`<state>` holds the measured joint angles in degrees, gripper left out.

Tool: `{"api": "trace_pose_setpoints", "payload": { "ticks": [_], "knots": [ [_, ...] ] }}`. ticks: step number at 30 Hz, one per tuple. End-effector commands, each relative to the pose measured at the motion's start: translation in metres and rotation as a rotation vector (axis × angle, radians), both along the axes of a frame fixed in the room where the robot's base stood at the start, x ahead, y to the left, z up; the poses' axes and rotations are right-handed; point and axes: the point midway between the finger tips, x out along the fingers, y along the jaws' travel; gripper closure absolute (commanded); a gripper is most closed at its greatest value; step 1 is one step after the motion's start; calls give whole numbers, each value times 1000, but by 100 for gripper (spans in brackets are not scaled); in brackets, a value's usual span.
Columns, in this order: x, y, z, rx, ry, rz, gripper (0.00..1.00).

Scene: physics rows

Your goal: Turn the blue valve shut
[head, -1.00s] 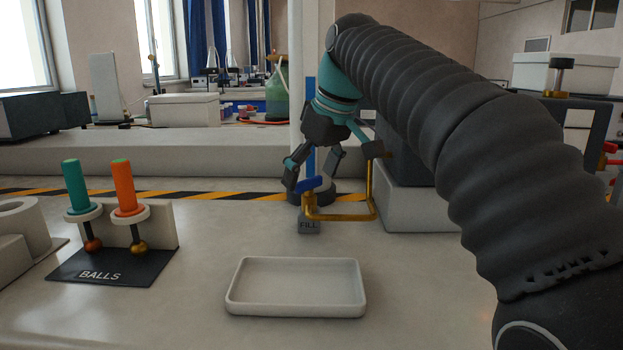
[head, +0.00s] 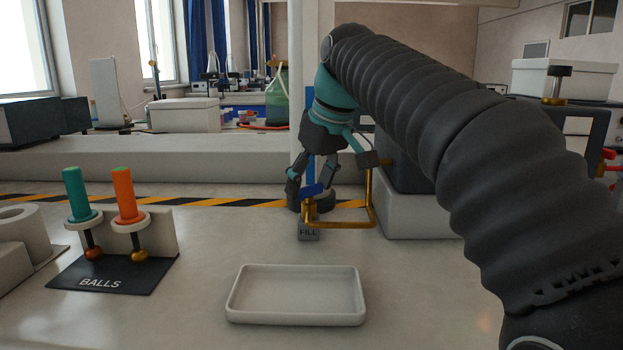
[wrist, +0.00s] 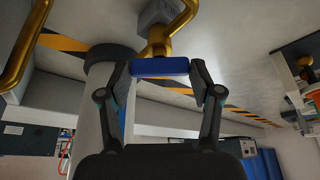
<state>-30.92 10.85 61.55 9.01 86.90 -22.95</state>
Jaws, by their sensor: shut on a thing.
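The blue valve handle (head: 312,190) sits on a brass pipe (head: 345,224) above a grey block marked FILL (head: 308,234). In the wrist view the blue handle (wrist: 160,67) lies level across the picture, crosswise to the short brass piece (wrist: 158,42) behind it. My gripper (head: 311,184) reaches down to the handle from above and behind in the head view. In the wrist view my gripper (wrist: 163,74) has one fingertip at each end of the handle and is shut on it. The valve's stem is partly hidden by the handle.
An empty white tray (head: 296,318) lies in front of the valve. A rack marked BALLS (head: 110,283) with a teal and an orange handle stands at left. A dark-fronted grey machine (head: 405,213) is close right of the pipe. The bench between rack and valve is clear.

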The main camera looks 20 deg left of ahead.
Motion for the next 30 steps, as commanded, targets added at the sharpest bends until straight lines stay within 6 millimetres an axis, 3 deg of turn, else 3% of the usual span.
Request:
{"api": "trace_pose_setpoints", "payload": {
  "ticks": [18, 30],
  "knots": [
    [-2, 3, 3, -2, 1, -492, 70],
    [-2, 3, 1, -2, 1, -699, 70]
  ]
}}
